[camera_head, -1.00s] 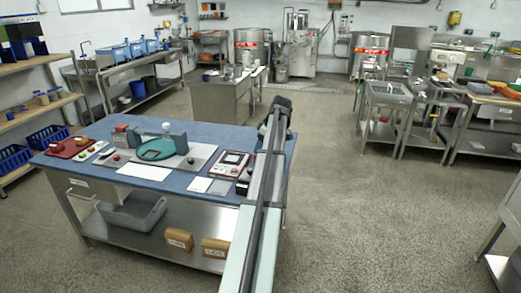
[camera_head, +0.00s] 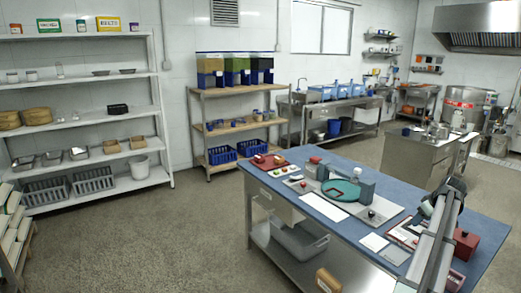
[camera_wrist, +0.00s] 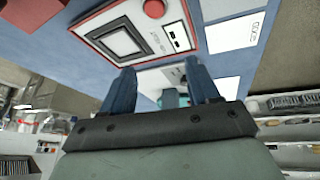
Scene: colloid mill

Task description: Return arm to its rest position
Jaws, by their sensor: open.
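My gripper (camera_wrist: 161,80) is open in the wrist view, its two blue fingers apart with nothing held between them. In the head view my arm reaches from the lower right over the right part of the blue-topped table (camera_head: 337,233); its far end is dark and its fingers cannot be made out. In the wrist view a red and white device (camera_wrist: 135,32) with a dark-framed panel and a red knob shows just beyond the fingers. A white card (camera_wrist: 235,32) lies beside it. A small teal patch shows between the fingers.
On the table are a teal round plate (camera_head: 341,190), a red tray (camera_head: 268,162), white sheets (camera_head: 324,206) and a red box (camera_head: 465,244) close to my arm. White shelves (camera_head: 90,150) stand at the left. The floor (camera_head: 170,245) left of the table is clear.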

